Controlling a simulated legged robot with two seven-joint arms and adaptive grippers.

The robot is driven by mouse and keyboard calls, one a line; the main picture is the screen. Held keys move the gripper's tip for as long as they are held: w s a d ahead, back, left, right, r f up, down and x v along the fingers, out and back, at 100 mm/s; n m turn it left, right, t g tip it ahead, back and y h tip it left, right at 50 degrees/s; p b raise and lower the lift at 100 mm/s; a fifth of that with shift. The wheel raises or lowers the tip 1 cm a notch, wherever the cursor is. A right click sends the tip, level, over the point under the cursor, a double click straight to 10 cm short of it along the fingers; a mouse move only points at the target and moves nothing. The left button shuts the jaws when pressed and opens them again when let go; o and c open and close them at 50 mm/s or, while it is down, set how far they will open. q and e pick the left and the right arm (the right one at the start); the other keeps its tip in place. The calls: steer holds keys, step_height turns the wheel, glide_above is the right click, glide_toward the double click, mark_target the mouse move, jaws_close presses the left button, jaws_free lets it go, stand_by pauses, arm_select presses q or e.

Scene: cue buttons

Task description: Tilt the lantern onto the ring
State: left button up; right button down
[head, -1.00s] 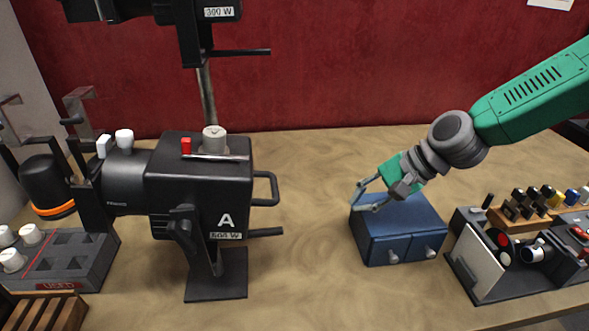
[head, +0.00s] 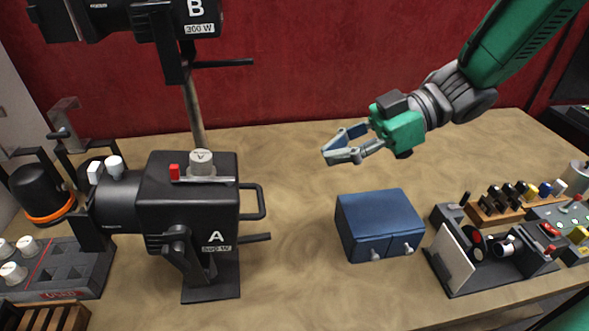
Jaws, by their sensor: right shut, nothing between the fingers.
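A black lantern marked A (head: 190,195) stands on a flat dark base at the left of the table. It has a red knob (head: 174,172), a grey knob on top (head: 202,162), a rear handle (head: 256,202) and a side lever (head: 179,245). A second lantern marked B (head: 150,15) is on a pole above it, cut by the top edge. I cannot make out a target ring for certain; an orange ring (head: 52,215) circles a black cylinder at far left. My right gripper (head: 341,156) is shut and empty, above and behind the blue box, right of lantern A. My left gripper is out of view.
A blue two-door box (head: 380,222) sits mid-table. Right of it are a dark tray (head: 470,280) and a wooden rack of several coloured plugs (head: 498,208). A grey holder marked USED (head: 60,292) is at left. The table between lantern A and the box is clear.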

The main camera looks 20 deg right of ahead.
mark_target(263, 204)
steer(key=w+a+f, duration=0.2)
steer(key=a+f, duration=0.5)
steer(key=a, duration=0.2)
steer(key=shift+w+a+f+b, duration=0.25)
steer(key=shift+f+b, duration=0.1)
steer(key=shift+b, duration=0.1)
steer(key=shift+d, duration=0.2)
steer(key=shift+a+f+y, duration=0.2)
steer(key=shift+f+y, duration=0.1)
steer(key=shift+f, duration=0.3)
steer(key=shift+r, duration=0.1)
